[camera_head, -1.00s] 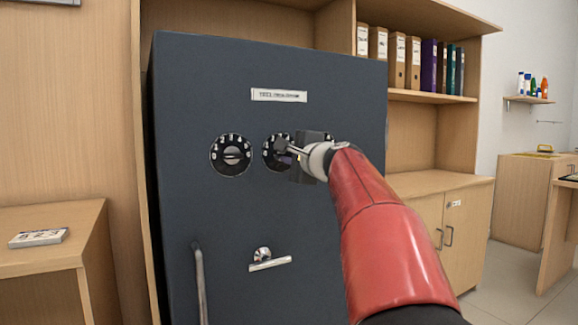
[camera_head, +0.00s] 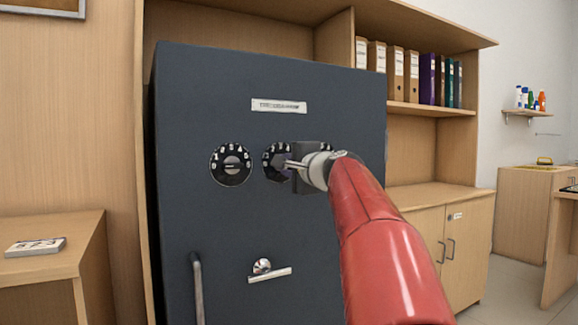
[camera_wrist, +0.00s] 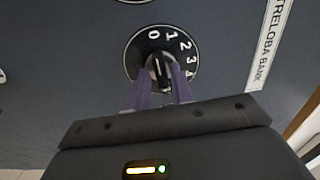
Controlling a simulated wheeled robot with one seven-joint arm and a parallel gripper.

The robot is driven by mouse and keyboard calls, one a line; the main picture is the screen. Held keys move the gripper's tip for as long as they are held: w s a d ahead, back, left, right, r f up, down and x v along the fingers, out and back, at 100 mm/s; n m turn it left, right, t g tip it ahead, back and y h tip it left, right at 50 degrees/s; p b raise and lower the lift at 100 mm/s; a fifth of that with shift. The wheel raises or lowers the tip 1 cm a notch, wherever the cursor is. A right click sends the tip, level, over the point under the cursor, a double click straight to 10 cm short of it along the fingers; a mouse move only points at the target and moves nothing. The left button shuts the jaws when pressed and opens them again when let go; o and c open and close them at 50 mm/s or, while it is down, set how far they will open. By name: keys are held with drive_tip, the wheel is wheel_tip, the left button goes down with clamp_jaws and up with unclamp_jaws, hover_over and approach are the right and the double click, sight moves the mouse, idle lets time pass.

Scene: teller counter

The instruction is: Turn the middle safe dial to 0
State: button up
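The middle safe dial (camera_head: 269,162) is a black disc with white numbers, partly hidden behind my gripper in the head view. In the wrist view the dial (camera_wrist: 135,57) shows 0, 1, 2, 3 and 4, and its knob (camera_wrist: 158,68) has a pale line that points roughly toward the 0. My gripper (camera_wrist: 162,74) has purple fingers on both sides of the knob, seemingly closed on it. In the head view my gripper (camera_head: 287,164) is at the dial face.
The dark safe (camera_head: 215,230) also has a T-shaped handle (camera_head: 268,274) and a vertical bar handle (camera_head: 198,290) below. A side table stands left.

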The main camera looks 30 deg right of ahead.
drive_tip(key=shift+o, duration=0.9)
drive_tip(key=s+b, duration=0.1)
drive_tip(key=s, duration=0.6)
drive_tip(key=shift+s+d, duration=0.15)
drive_tip(key=shift+s, duration=0.25)
